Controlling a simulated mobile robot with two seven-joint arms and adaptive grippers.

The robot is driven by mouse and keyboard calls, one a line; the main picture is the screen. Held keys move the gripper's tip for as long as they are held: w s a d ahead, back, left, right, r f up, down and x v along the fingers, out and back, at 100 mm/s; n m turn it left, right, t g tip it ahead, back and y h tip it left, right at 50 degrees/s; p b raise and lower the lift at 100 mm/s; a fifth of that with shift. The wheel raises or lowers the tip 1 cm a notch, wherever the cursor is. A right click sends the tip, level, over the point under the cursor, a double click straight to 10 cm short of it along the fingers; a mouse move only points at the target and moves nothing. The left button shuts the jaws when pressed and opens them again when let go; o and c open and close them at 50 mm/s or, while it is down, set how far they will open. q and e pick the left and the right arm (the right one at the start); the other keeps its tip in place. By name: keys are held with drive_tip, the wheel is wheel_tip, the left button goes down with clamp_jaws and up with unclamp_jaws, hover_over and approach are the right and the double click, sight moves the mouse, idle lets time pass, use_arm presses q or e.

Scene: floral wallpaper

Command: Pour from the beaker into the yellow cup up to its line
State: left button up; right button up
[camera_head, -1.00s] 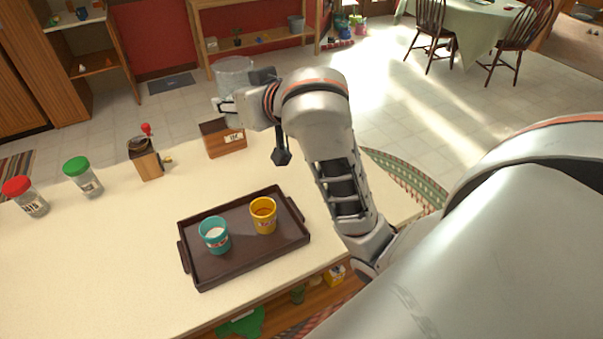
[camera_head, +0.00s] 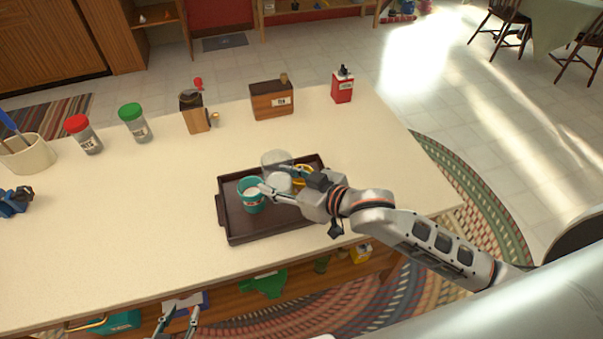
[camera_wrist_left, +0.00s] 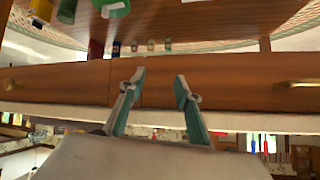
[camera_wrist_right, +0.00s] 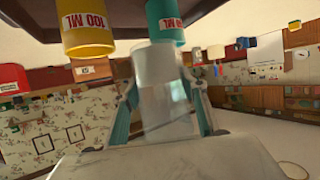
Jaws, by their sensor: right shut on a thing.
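My right gripper (camera_head: 276,180) is shut on the clear beaker (camera_head: 276,158), above the dark tray. The beaker holds something whitish; its exact tilt is hard to tell. In the right wrist view the beaker (camera_wrist_right: 158,85) stands between the fingers. The yellow cup (camera_head: 304,171) is on the tray, partly hidden by the beaker and gripper; its "100 ML" label shows in the right wrist view (camera_wrist_right: 87,30).
The dark tray (camera_head: 240,233) lies on the cream counter (camera_head: 120,220). Behind stand a red-lidded jar (camera_head: 84,135), a green-lidded jar (camera_head: 134,122), a grinder (camera_head: 194,112), a wooden box (camera_head: 271,101) and a red can (camera_head: 342,86).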

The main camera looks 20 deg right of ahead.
drive_tip(key=shift+s+a+f, duration=0.15)
drive_tip(key=shift+s+f, duration=0.05)
drive_tip(key=shift+f, duration=1.55)
drive_tip(key=shift+f+b, duration=0.35)
drive_tip(key=shift+f, duration=1.6)
drive_tip(key=shift+w+d+r+m+g+y, duration=0.25)
drive_tip(key=shift+r+m+g+y, duration=0.05)
drive_tip(key=shift+m+y, duration=0.1)
drive_tip(key=shift+w+d+r+m+b, duration=0.1)
drive_tip(key=shift+r+m+b, duration=0.1)
drive_tip(key=shift+m+b, duration=0.2)
drive_tip(key=shift+w+d+r+m+g+y+b, duration=0.1)
drive_tip(key=shift+m+g+y+b, duration=0.2)
drive_tip(key=shift+g, duration=0.1)
drive_tip(key=shift+d+r+b, duration=0.1)
drive_tip(key=shift+b, duration=0.2)
use_arm(q)
drive_tip(key=d, duration=0.1)
drive_tip(key=w+d, duration=0.1)
drive_tip(key=shift+w+d+r+h, duration=0.25)
drive_tip(key=shift+d+r+h, duration=0.1)
drive_tip(key=shift+d+h, duration=0.05)
use_arm(e)
drive_tip(key=shift+r, duration=0.1)
use_arm(q)
drive_tip(key=shift+t, duration=0.3)
